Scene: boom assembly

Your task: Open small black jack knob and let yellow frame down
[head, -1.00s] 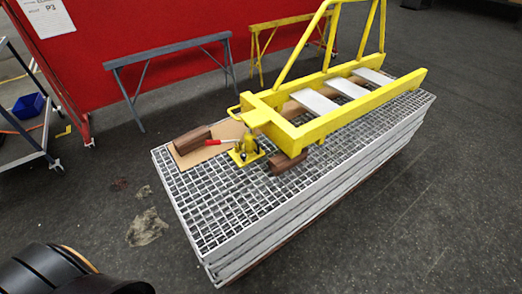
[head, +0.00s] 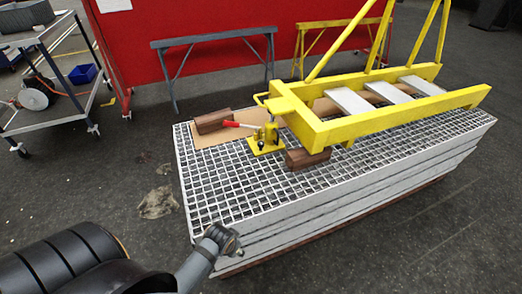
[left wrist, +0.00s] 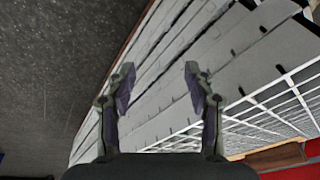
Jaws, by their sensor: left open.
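The yellow jack (head: 269,139) stands on its yellow base on top of the grating stack (head: 222,200), with a red-ended handle (head: 238,125) pointing left. The small black knob is too small to make out clearly. The yellow frame (head: 375,122) lies above the grating, its near left end at the jack. My left arm reaches in from the bottom left to the stack's near left corner, below and left of the jack. My left gripper (left wrist: 161,86) is open and empty in the left wrist view, with the stack's layered side behind its fingers. My right gripper is not in view.
Brown wood blocks (head: 308,158) and (head: 213,121) lie on the grating, the latter on a tan board. A grey trestle (head: 212,38) stands behind the stack. A cart (head: 50,112) stands at the left. The floor in front is clear.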

